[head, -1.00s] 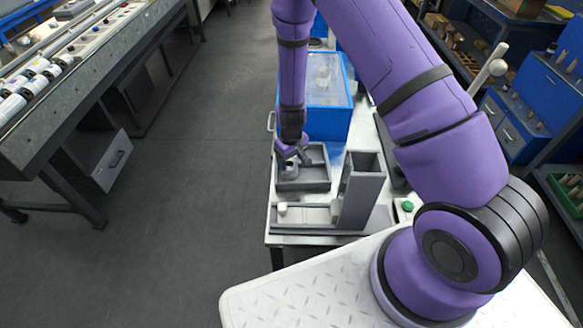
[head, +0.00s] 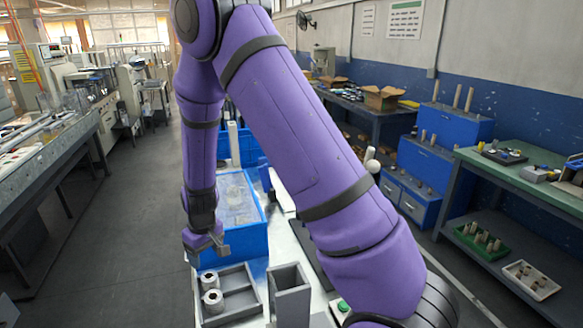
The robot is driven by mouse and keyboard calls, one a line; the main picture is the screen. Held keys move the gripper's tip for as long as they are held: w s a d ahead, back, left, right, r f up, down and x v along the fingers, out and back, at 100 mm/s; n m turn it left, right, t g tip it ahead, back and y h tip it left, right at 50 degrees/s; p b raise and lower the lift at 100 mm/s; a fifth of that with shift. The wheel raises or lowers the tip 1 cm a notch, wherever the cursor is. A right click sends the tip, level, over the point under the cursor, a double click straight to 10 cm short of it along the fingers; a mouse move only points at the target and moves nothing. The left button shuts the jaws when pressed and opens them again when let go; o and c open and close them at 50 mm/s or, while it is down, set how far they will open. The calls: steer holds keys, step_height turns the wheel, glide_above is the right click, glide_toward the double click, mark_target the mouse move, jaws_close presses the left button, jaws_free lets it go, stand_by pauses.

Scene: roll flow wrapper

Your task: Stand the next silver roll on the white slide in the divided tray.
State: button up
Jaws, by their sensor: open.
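The grey divided tray (head: 256,297) is at the bottom of the head view. Two pale, silvery rolls stand upright along its left side, a rear roll (head: 208,281) and a front roll (head: 212,301), with dark holes showing on top. The right part of the tray looks empty. My gripper (head: 219,252) is open and empty, raised above and behind the tray, near the front of the blue bin. The white slide is outside the frame now.
A tall grey open-topped box (head: 290,301) stands right of the tray. A blue bin (head: 240,225) with a clear top lies behind it. A green button (head: 343,306) is at the right. My arm covers much of the table's right side.

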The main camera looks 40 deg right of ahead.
steer(key=s+d+r+m+t, duration=0.15)
steer(key=s+r, duration=0.35)
steer(key=r, duration=0.7)
steer(key=s+d+r+n+t, duration=0.15)
steer(key=s+r, duration=0.35)
steer(key=r, duration=0.8)
steer(key=s+d+r+m, duration=0.1)
steer(key=s+d+r, duration=0.1)
steer(key=s+r, duration=0.3)
steer(key=s+d+r+m+t, duration=0.1)
steer(key=s+r, duration=0.4)
steer(key=s, duration=0.8)
steer(key=shift+s+d+m+t+h, duration=0.3)
steer(key=shift+s+d, duration=0.05)
steer(key=shift+d, duration=0.15)
